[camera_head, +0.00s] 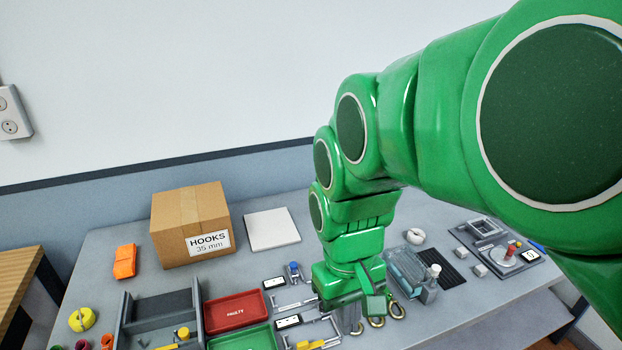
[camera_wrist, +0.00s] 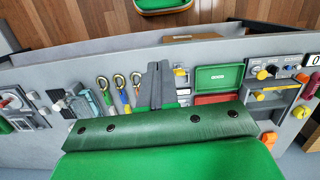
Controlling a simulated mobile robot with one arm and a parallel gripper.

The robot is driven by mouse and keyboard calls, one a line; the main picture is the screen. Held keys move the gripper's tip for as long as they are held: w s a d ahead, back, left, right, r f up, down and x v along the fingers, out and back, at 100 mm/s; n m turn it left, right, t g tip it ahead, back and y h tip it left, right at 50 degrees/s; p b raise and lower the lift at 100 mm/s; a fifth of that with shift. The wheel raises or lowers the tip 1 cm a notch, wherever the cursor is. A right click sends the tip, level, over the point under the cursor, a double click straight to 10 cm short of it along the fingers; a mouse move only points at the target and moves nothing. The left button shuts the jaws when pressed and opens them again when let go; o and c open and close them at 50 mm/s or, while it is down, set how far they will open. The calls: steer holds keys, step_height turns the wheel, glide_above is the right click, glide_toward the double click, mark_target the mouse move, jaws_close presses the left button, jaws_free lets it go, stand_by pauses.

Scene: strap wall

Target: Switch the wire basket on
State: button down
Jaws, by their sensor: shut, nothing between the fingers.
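I cannot make out a wire basket for certain. A blue-grey, see-through box-like thing (camera_head: 405,271) stands just right of my gripper in the head view; it may be the basket, and I see no switch on it. My gripper (camera_wrist: 158,72) is shut and empty in the wrist view, its two dark fingers together above the bench. In the head view the arm hides most of the gripper and the bench behind it. In the wrist view a unit with knobs (camera_wrist: 272,72) and a small display lies at the right, apart from the fingers.
Hooks with rings (camera_wrist: 119,83) lie close beside the fingers. A red tray (camera_head: 236,311), a green tray (camera_head: 244,338) and a hooks carton (camera_head: 190,224) stand left of the arm. A panel with a red-topped post (camera_head: 511,249) is at the right. A white plate (camera_head: 271,229) lies behind.

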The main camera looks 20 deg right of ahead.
steer(key=w+d+r, duration=0.2)
steer(key=w+d, duration=0.4)
steer(key=w, duration=0.1)
steer(key=t, duration=0.1)
glide_above(435, 267)
steer(key=shift+r+m, duration=0.35)
steer(key=shift+m, duration=0.05)
step_height(435, 267, down, 14)
steer(key=shift+f, duration=0.1)
stand_by(0.4)
